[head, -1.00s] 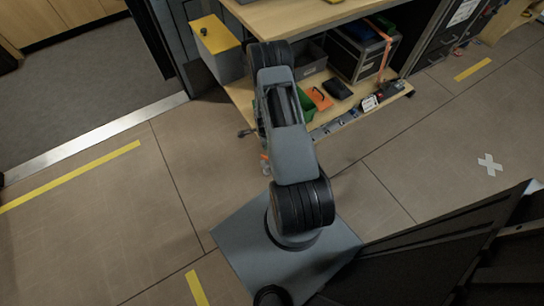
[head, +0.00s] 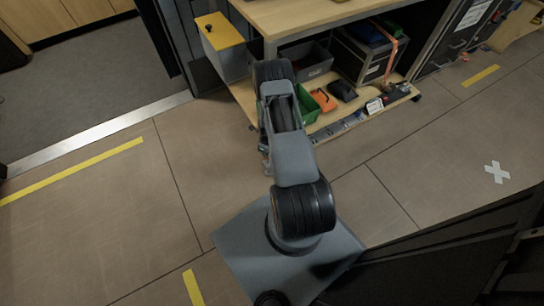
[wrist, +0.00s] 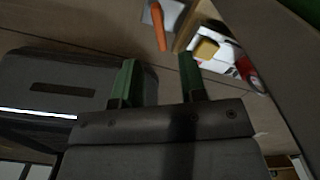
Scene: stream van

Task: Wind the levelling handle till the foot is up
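In the wrist view my gripper (wrist: 157,68) shows two green fingers standing apart with nothing between them. An orange grip-like bar (wrist: 160,32) lies beyond the fingertips, in line with the gap, beside a pale grey plate (wrist: 172,14). It may be the levelling handle; I cannot tell for sure. The fingers do not appear to touch it. In the head view my arm covers most of the gripper end, near the front left corner of the wooden bench (head: 300,15). The foot cannot be made out in either view.
The bench's lower shelf (head: 335,118) holds a green bin (head: 308,110), an orange item (head: 323,100) and dark cases. A yellow-topped box (head: 222,45) stands at the bench's left. A dark panel rises at lower right. The floor left of my arm is clear.

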